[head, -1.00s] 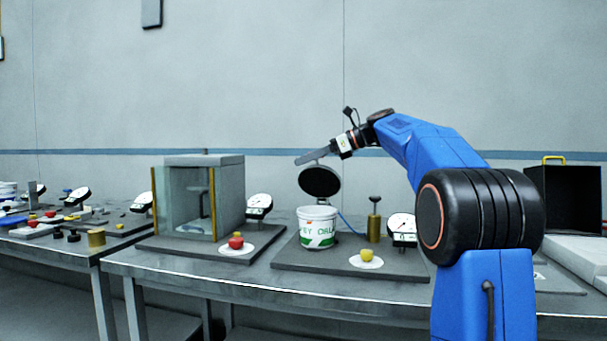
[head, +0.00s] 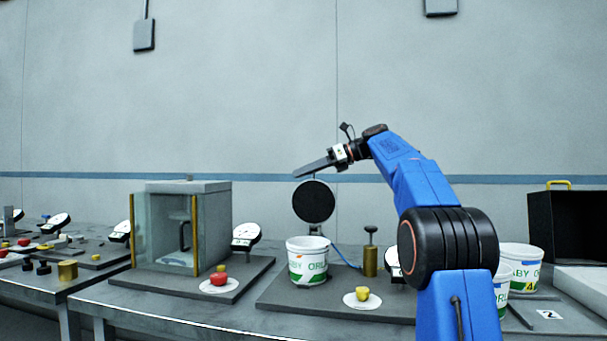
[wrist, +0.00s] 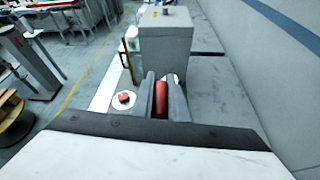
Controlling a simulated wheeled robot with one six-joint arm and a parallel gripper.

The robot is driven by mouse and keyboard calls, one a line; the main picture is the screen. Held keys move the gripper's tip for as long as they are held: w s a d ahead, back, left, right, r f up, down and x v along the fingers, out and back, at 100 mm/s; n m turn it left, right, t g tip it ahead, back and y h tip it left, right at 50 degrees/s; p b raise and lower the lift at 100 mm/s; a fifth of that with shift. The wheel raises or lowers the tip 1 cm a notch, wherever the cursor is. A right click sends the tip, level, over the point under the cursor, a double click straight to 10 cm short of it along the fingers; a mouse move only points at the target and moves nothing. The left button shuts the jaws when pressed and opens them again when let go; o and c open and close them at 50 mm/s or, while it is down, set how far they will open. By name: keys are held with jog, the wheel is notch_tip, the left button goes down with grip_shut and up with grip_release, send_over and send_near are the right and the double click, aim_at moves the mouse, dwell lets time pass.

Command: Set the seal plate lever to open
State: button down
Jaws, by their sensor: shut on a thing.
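My gripper (head: 300,174) is at the left end of the blue arm, right above the black round plate (head: 313,203). In the wrist view my gripper (wrist: 163,85) has a red grip (wrist: 161,100) between its two grey fingers and is shut on it. I take this grip to be the seal plate lever; its markings and the rest of it are hidden. The black plate stands nearly upright, raised behind the white tub (head: 308,262). A thin stem shows between the plate and the gripper.
A glass-sided grey cabinet (head: 205,187) stands left of the tub; its top shows in the wrist view (wrist: 165,40). A red button (head: 218,279), a yellow button (head: 362,293), a brass post (head: 370,262) and a dial gauge (head: 246,236) are nearby. More tubs (head: 522,268) stand right.

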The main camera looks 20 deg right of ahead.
jog(key=shift+w+d+f, duration=0.15)
jog(key=shift+f, duration=0.1)
jog(key=c, duration=1.7)
grip_release()
jog(key=shift+c, duration=0.2)
jog(key=shift+r, duration=0.15)
jog(key=v, duration=1.7)
jog(key=shift+d, duration=0.1)
